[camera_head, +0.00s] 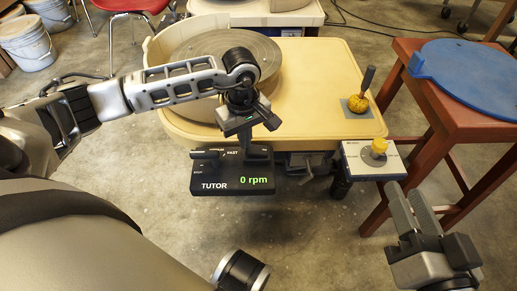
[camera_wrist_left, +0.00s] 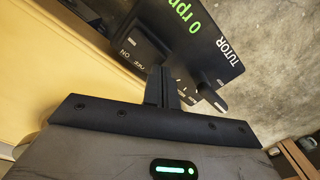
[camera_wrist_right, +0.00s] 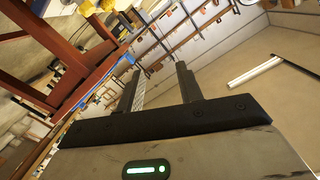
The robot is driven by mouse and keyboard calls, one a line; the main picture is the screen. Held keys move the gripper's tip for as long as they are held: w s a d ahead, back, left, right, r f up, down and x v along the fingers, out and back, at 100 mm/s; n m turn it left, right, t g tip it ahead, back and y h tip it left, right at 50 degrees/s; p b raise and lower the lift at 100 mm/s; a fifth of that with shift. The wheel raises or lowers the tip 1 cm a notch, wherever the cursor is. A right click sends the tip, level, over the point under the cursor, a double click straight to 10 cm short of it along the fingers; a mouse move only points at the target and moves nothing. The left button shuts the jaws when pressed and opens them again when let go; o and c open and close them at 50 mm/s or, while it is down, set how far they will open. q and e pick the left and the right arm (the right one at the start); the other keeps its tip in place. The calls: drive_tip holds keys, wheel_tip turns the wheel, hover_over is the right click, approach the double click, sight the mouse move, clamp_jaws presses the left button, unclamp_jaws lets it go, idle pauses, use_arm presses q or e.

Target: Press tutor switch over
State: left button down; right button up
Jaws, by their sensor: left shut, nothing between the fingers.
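The black TUTOR box (camera_head: 225,184) is mounted at the front of the cream wheel table and shows a green "0 rpm". In the left wrist view the box (camera_wrist_left: 215,45) lies at the top, with a raised black switch block (camera_wrist_left: 143,45) near an "ON" label and a dark lever (camera_wrist_left: 211,98) at its edge. My left gripper (camera_head: 258,148) is shut and empty, over the right part of the box. In its wrist view the closed fingertips (camera_wrist_left: 161,72) are close to the switch block; contact cannot be told. My right gripper (camera_head: 411,196) is open and empty, low at right.
A grey wheel disc (camera_head: 255,50) sits in the cream table (camera_head: 320,70). A red-brown stool (camera_head: 410,52) holds a blue disc (camera_head: 470,75).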

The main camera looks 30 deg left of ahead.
use_arm(q)
drive_tip(key=shift+f, duration=0.3)
drive_tip(key=shift+f+b, duration=0.4)
drive_tip(key=shift+b, duration=0.1)
drive_tip(key=shift+r, duration=0.15)
use_arm(e)
drive_tip(key=shift+w+r+n+t+y, duration=0.15)
drive_tip(key=shift+w+r+t, duration=0.1)
drive_tip(key=shift+r, duration=0.25)
drive_tip(key=shift+w+r+n+t+y, duration=0.15)
drive_tip(key=shift+r+t, duration=0.1)
drive_tip(key=shift+r, duration=0.2)
use_arm(q)
drive_tip(key=shift+r, duration=0.1)
drive_tip(key=shift+s+a+r+p, duration=0.15)
drive_tip(key=shift+s+a, duration=0.35)
drive_tip(key=shift+a, duration=0.35)
drive_tip(key=shift+s+a+r+p, duration=0.15)
drive_tip(key=shift+s+a, duration=0.4)
drive_tip(key=shift+a, duration=0.35)
drive_tip(key=shift+s+a+r+p, duration=0.15)
drive_tip(key=shift+s+a, duration=0.35)
drive_tip(key=shift+a, duration=0.35)
use_arm(e)
drive_tip(key=shift+r, duration=0.15)
